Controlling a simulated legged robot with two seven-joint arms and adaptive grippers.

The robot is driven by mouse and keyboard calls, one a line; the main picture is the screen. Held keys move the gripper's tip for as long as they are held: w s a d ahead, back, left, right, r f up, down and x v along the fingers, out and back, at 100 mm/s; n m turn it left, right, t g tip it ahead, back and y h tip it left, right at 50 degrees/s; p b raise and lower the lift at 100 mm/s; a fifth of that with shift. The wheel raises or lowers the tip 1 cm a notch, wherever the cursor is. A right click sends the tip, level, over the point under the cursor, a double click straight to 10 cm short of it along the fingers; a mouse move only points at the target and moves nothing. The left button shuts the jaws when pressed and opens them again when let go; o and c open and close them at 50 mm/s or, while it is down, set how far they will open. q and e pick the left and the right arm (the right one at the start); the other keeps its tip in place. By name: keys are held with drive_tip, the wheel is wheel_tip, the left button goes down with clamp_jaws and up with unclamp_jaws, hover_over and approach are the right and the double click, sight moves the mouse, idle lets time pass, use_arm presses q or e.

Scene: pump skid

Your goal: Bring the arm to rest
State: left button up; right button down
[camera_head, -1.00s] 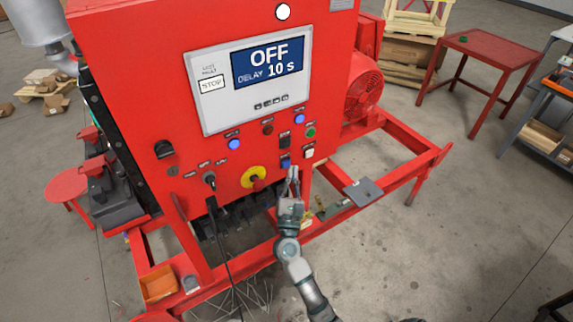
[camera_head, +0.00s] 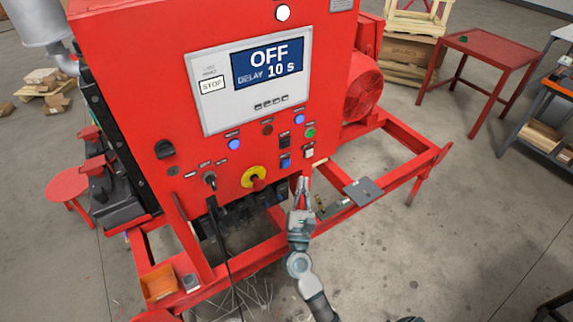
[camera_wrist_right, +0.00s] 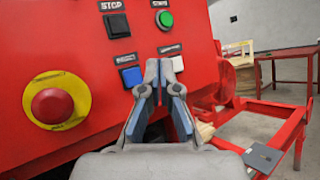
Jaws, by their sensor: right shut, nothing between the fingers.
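My right gripper (camera_head: 303,188) is in front of the lower part of the red control cabinet (camera_head: 120,60), below its buttons. It is shut and empty; its closed fingers also show in the right wrist view (camera_wrist_right: 161,75), pointing toward the panel. In that view the fingers overlap the edge of a white button (camera_wrist_right: 181,110). A blue square button (camera_wrist_right: 131,76) and a black one (camera_wrist_right: 116,24) are left of and above the fingers. I cannot tell whether the fingertips touch the panel. My left gripper is not in view.
The panel screen (camera_head: 268,64) reads OFF, DELAY 10 s. A red emergency stop on a yellow disc (camera_head: 253,177) is left of my gripper. A red frame rail (camera_head: 400,172) with a grey plate (camera_head: 363,191) lies to the right. A black cable (camera_head: 220,240) hangs at left.

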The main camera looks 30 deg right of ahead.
idle(0.7)
